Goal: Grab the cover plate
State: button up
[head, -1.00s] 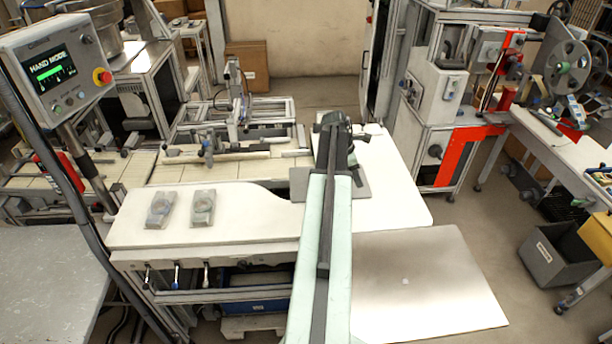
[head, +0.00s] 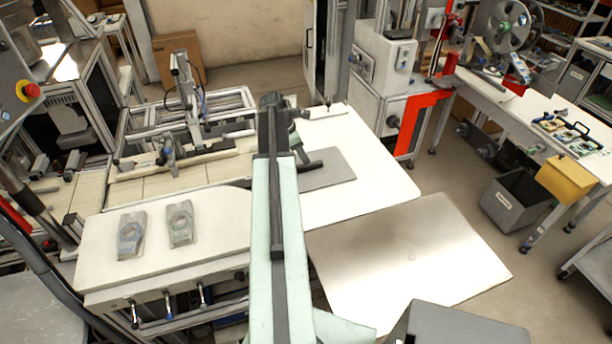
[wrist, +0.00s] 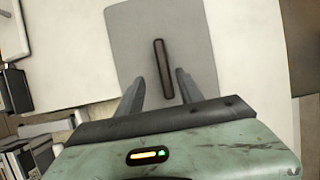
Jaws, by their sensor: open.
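The cover plate looks to be a flat grey plate (head: 335,170) on the white table, partly hidden behind my arm in the head view. In the wrist view the grey plate (wrist: 205,50) fills the upper middle, with a dark bar handle (wrist: 163,68) standing near upright in the picture. My gripper (wrist: 159,76) is open and empty. Its two fingers point at the plate, one on each side of the handle's lower part in the picture. I cannot tell the height of the fingertips above the plate. In the head view my arm hides most of the gripper.
The white table (head: 375,180) has free room right of the plate. Two small fixtures (head: 131,235) (head: 180,223) lie at its left. A frame with rails (head: 185,140) stands behind. A large metal sheet (head: 410,265) lies on the floor at the right.

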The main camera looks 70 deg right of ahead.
aim_at(309, 168)
jog(key=b+x, duration=0.5)
jog(key=shift+s+a+f, duration=0.25)
jog(key=shift+a+f, duration=0.05)
jog(key=shift+a, duration=0.05)
jog(key=shift+r, duration=0.2)
grip_shut()
dwell(0.9)
